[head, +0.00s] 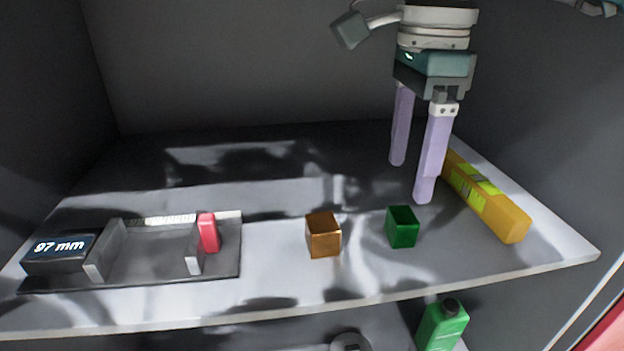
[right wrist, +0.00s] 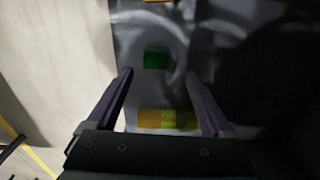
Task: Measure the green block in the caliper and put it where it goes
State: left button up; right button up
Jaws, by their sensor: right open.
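The green block (head: 402,228) stands on the shelf, right of the middle. My right gripper (head: 411,182) is open and empty above the shelf, behind the block and apart from it. In the right wrist view the green block (right wrist: 155,60) lies ahead of the open fingertips (right wrist: 158,72). The caliper (head: 150,255) lies at the left of the shelf, with grey jaws apart, a red slider piece (head: 208,232) and a display (head: 60,250) reading 97 mm. Nothing is between its jaws. My left gripper is not in view.
An orange-brown block (head: 323,236) stands between the caliper and the green block. A yellow box-like bar (head: 488,202) lies at the right by the wall. A green bottle (head: 441,325) is below the shelf's front edge. The rear middle of the shelf is clear.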

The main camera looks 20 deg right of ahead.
aim_at(403, 214)
notch_tip(403, 214, down, 2)
jog(key=shift+s+a+f+b, duration=0.1)
jog(key=shift+s+f+b, duration=0.05)
jog(key=shift+b, duration=0.3)
jog(key=f+b, duration=0.2)
jog(key=f, duration=0.1)
jog(key=f+b, duration=0.1)
jog(key=shift+s+f, duration=0.25)
jog(key=shift+f, duration=0.05)
jog(key=shift+c, duration=0.2)
grip_shut()
